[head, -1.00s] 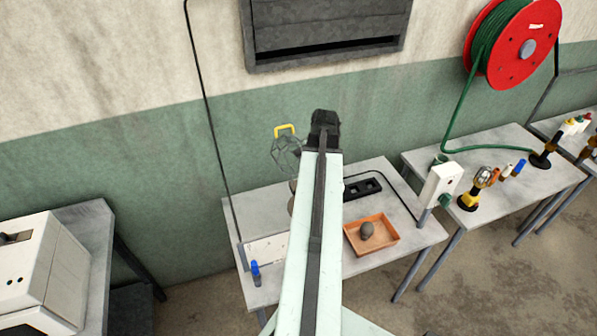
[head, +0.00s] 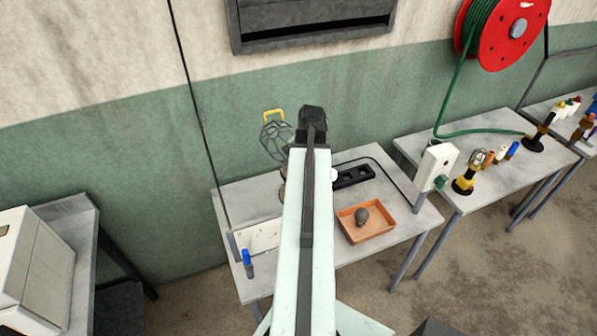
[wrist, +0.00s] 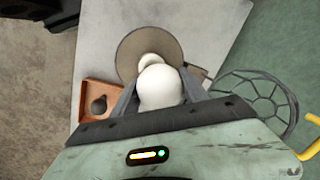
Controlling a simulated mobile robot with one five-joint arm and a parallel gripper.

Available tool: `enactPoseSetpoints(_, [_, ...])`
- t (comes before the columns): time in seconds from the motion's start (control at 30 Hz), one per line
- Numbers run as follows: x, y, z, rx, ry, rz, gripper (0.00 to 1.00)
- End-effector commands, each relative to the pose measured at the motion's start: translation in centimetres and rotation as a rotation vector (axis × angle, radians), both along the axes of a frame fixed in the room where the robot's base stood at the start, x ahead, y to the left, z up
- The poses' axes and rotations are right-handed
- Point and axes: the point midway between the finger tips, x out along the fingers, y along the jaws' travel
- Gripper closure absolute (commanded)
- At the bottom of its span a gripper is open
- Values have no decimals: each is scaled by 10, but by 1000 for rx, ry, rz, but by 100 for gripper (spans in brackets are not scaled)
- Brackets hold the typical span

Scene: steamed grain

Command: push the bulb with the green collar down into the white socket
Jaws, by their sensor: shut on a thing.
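In the wrist view my gripper (wrist: 158,86) is shut on a rounded white bulb (wrist: 158,92), with a grey finger on each side. Its collar is hidden, so I cannot see the green. Just beyond the bulb shows a small white rounded part (wrist: 149,59), probably the white socket, over a round brown base (wrist: 134,48). I cannot tell whether bulb and socket touch. In the head view my arm hides the gripper and most of the lamp; a small white piece (head: 334,174) shows at the arm's right edge.
An orange tray (head: 349,230) holding a dark grey bulb (head: 361,215) stands right of my arm on the table. A wire cage (head: 273,142) with a yellow hook is at the back left. A black strip (head: 353,176) and blue-capped item (head: 247,262) also stand there.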

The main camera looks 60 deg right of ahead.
Motion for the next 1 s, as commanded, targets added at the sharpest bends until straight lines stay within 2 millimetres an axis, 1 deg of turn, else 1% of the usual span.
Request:
enactPoseSetpoints(0.23, [0, 0, 0, 0, 0, 1, 89])
enactPoseSetpoints(0.47, [0, 1, -4, 0, 0, 1, 89])
enactPoseSetpoints(0.87, [1, 2, -4, 0, 0, 2, 89])
enactPoseSetpoints(1.0, [1, 2, -7, 0, 0, 2, 89])
